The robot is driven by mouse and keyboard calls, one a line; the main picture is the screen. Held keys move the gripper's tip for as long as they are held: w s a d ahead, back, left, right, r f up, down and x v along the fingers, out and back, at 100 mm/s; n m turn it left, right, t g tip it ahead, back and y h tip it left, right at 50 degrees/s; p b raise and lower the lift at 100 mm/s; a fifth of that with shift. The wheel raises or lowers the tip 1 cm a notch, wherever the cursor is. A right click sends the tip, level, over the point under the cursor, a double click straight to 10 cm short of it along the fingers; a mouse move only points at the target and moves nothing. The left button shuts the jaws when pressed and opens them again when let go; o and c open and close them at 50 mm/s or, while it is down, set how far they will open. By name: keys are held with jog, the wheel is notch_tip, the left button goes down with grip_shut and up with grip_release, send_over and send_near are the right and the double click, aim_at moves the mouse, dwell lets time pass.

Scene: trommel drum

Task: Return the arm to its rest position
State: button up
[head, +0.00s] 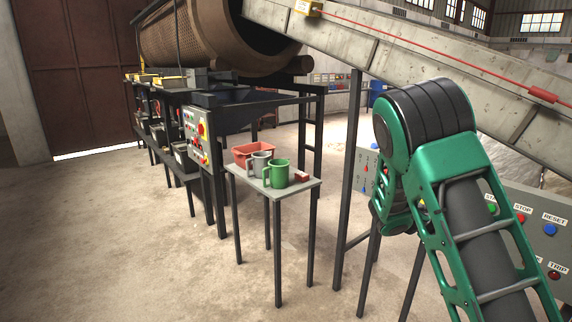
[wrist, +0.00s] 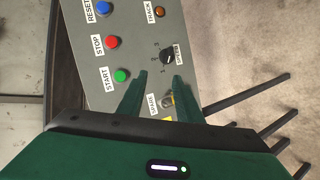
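My arm (head: 470,210), green with a dark grey joint, rises at the right of the head view and bends over in front of a grey control panel (head: 545,215). My gripper (wrist: 160,75) shows in the wrist view with its two green fingers apart. No object is held between them. Behind the fingers is the panel face (wrist: 130,18), with a blue RESET button (wrist: 103,8), a red STOP button (wrist: 111,42), a green START button (wrist: 120,76) and a black selector knob (wrist: 168,57). A small switch (wrist: 168,101) shows between the fingers. Contact cannot be told.
A small table (head: 262,188) holds a green mug (head: 279,174), a grey mug (head: 259,164), a red bin (head: 245,152) and a small red item (head: 302,176). A conveyor (head: 400,60) slopes overhead. The trommel drum (head: 205,40) stands behind. Floor at left (head: 90,230) is clear.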

jog(key=s+d+m+g+y, duration=0.2)
jog(key=s+m+y, duration=0.1)
jog(key=s, duration=0.7)
jog(key=s+a+r+m+g+y, duration=0.1)
jog(key=s+a+y, duration=0.4)
jog(key=s, duration=1)
jog(key=s+a+r+m+g+y, duration=0.1)
jog(key=s+a+r+m+y, duration=0.2)
jog(key=s+a, duration=0.7)
jog(key=s+r+y, duration=0.1)
jog(key=s, duration=0.4)
jog(key=shift+y, duration=0.4)
jog(key=shift+w+f, duration=0.3)
jog(key=shift+w, duration=0.25)
